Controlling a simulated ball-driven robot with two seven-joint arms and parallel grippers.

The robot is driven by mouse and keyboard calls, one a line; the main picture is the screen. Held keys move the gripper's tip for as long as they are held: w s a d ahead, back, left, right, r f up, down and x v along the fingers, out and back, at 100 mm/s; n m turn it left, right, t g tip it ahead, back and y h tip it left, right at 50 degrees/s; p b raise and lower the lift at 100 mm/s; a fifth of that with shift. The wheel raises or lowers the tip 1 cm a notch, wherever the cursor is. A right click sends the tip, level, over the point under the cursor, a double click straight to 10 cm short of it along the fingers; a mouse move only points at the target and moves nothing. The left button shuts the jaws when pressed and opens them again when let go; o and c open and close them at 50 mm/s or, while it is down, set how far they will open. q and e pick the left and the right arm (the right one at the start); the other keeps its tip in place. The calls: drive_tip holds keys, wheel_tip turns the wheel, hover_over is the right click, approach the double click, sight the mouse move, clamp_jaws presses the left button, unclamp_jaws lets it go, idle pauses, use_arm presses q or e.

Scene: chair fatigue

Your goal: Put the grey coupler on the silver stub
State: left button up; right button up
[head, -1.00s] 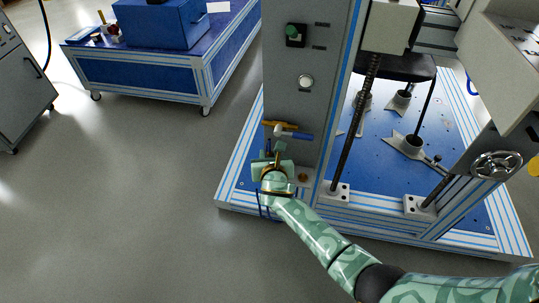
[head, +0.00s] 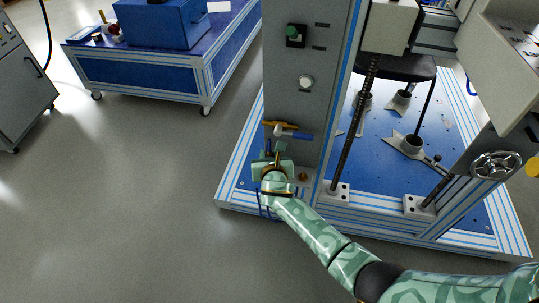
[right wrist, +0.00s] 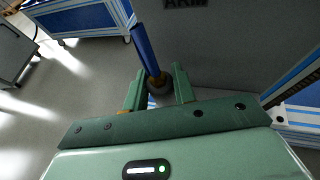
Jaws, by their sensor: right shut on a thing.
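My right gripper (head: 273,158) is at the lower front of the grey cabinet, just below the fittings there. In the right wrist view its two green fingers (right wrist: 157,90) are closed around a dark grey round piece, which I take as the grey coupler (right wrist: 158,84). A blue tube or bar (right wrist: 143,48) rises from it toward the top of that view. In the head view the coupler is mostly hidden by the gripper. I cannot make out the silver stub clearly, nor tell whether the coupler touches it. My left gripper is not in view.
The machine's blue base (head: 375,172) carries a dark stool. A blue-topped cart (head: 150,72) stands far left. Open floor (head: 110,190) lies left.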

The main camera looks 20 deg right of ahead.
drive_tip(key=shift+f, duration=0.25)
idle(0.4)
drive_tip(key=shift+f, duration=0.35)
drive_tip(key=shift+f+b, duration=0.75)
drive_tip(key=shift+f, duration=0.15)
drive_tip(key=o, duration=1.1)
drive_tip(key=shift+c, duration=0.2)
